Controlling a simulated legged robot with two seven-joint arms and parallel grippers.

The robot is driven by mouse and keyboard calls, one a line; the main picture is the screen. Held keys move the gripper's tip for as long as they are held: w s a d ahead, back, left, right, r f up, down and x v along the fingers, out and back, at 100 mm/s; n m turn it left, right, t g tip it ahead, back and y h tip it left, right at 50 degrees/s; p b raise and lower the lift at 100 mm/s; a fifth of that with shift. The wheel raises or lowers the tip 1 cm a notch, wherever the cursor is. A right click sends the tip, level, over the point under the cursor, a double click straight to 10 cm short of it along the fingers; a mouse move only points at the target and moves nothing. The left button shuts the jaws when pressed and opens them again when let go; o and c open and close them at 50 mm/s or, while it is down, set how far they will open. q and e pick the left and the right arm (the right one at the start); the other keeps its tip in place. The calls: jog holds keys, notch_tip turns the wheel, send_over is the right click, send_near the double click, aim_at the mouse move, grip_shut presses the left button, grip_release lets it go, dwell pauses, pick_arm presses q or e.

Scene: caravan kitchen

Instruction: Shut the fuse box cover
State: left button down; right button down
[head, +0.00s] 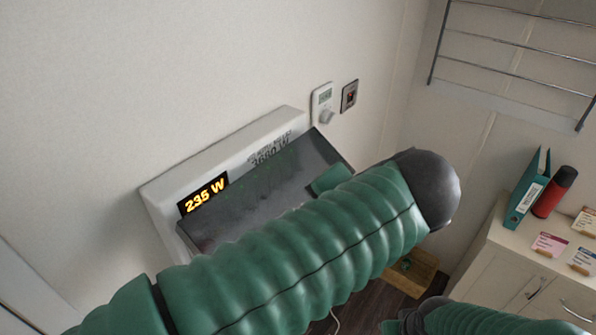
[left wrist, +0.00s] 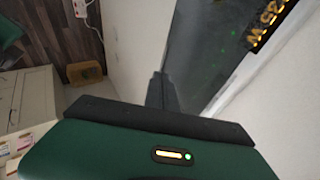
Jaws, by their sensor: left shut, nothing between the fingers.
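The fuse box (head: 225,150) is a white unit on the wall, with an amber "235 W" display and a printed "3680 W" label. Its dark grey cover (head: 245,203) stands tilted out from the box's front, open, with faint green lights showing on or through it. My left arm crosses in front and hides the cover's lower part. In the left wrist view, my left gripper (left wrist: 160,92) is shut and empty, its dark fingers near the cover (left wrist: 205,45); I cannot tell whether they touch. The fingers are hidden in the head view.
A thermostat (head: 322,103) and a small switch plate (head: 349,96) sit on the wall right of the box. A cabinet (head: 500,262) at right holds a teal binder (head: 527,188), a red bottle (head: 555,192) and cards. A wooden box (head: 412,272) stands low behind my arm.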

pick_arm(q)
jog(key=w+a+f+t+y+b, duration=0.2)
jog(key=a+f+b, duration=0.1)
jog(key=f+b, duration=0.5)
jog(key=w+a+f+m+t+y+b, duration=0.1)
jog(key=w+a+f+y+b, duration=0.1)
jog(key=f+b, duration=0.5)
jog(key=shift+w+a+f+t+b, duration=0.15)
jog(key=shift+a+f+t+b, duration=0.3)
jog(key=shift+b, duration=0.7)
jog(key=shift+r, duration=0.2)
